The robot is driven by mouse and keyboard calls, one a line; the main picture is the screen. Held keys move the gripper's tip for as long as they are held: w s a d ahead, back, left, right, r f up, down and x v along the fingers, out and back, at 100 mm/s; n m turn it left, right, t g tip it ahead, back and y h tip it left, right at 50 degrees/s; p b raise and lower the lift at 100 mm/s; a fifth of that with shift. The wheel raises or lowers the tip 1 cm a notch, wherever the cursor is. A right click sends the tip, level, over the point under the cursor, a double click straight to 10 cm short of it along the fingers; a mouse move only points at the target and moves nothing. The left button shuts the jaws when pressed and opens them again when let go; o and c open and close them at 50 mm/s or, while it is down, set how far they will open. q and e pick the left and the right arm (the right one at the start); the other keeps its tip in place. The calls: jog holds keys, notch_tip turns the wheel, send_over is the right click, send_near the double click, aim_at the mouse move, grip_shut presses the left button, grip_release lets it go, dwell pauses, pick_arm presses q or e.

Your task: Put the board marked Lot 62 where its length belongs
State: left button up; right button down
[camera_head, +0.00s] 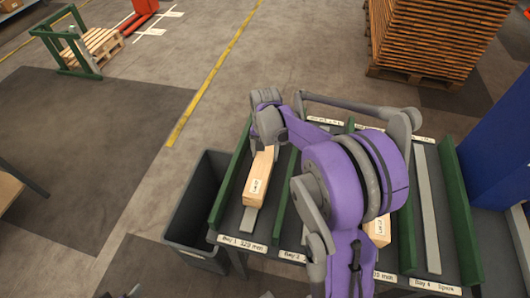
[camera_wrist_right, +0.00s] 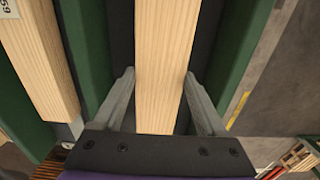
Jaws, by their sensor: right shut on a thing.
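My right gripper (camera_wrist_right: 160,100) is shut on a pale wooden board (camera_head: 258,177), one finger along each side. The board is over Bay 1, marked 320 mm, between its green side walls (camera_head: 232,170). It carries a small white label that seems to start with Lot; its number is too small to be sure of. I cannot tell whether the board touches the bay floor. The same board shows in the right wrist view (camera_wrist_right: 162,60).
Another labelled board (camera_head: 378,231) lies farther right, partly behind my arm. In the wrist view a labelled board (camera_wrist_right: 42,55) lies beyond a green divider. Bay 4 (camera_head: 426,210) looks empty. A dark bin (camera_head: 190,215) stands left of the rack; a blue structure (camera_head: 500,150) stands right.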

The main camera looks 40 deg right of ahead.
aim_at(265, 155)
jog(key=shift+f, duration=0.2)
grip_release()
jog(key=shift+r, duration=0.1)
jog(key=shift+r, duration=0.25)
notch_tip(265, 155, up, 11)
jog(key=s+a+f+n+t, duration=0.2)
jog(key=s+a+n, duration=0.3)
jog(key=s+a, duration=0.2)
jog(key=s+a+f+n+t, duration=0.3)
jog(key=s+a+n, duration=0.2)
jog(key=s+a, duration=0.3)
jog(key=shift+s+a+f+t+p, duration=0.25)
jog(key=shift+a+p, duration=0.2)
jog(key=shift+a, duration=0.35)
